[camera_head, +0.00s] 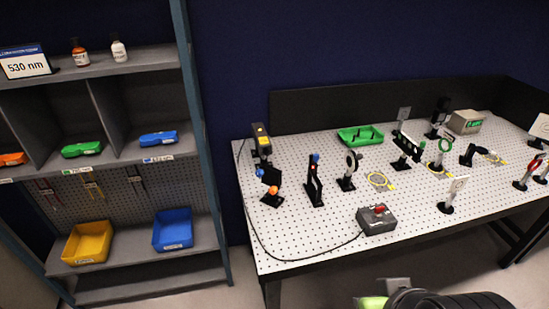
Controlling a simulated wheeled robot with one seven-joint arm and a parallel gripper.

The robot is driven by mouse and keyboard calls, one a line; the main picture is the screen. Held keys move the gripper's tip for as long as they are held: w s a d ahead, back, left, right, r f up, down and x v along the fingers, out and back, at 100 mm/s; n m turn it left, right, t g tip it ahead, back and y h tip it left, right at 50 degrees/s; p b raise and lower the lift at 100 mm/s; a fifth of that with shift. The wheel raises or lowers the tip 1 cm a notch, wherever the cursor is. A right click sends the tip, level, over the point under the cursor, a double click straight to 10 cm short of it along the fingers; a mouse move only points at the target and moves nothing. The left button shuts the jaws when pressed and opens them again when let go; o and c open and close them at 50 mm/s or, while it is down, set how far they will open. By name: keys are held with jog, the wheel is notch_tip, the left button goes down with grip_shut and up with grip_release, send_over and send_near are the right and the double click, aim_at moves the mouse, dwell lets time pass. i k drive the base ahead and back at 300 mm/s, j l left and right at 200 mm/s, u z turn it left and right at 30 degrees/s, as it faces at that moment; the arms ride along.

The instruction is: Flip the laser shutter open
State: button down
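A slim black upright post mount (314,182) stands on the perforated optical table, with a small red spot on its face and a blue knob at its top. It looks like the laser shutter, but it is too small to tell whether its flap is open or shut. Part of my arm shows at the bottom edge, well apart from the table's objects. My gripper's fingertips are not seen.
A grey box with a red switch (376,218) lies near the table's front edge, with a black cable running left. A green tray (360,136) and several optic mounts stand behind and right. Shelving (130,167) with bins stands left. The table's front left is mostly clear.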

aim_at(315, 159)
jog(key=i+j, duration=0.1)
jog(key=j, duration=0.3)
jog(key=i+j+z, duration=0.15)
jog(key=j, duration=0.25)
jog(key=i+j, duration=0.1)
jog(key=j, duration=0.3)
jog(key=i+j+z, duration=0.1)
jog(key=j, duration=0.3)
jog(key=i+j, duration=0.1)
jog(key=j, duration=0.35)
jog(key=i+j+z, duration=0.25)
jog(key=i+j, duration=0.45)
jog(key=i, duration=0.1)
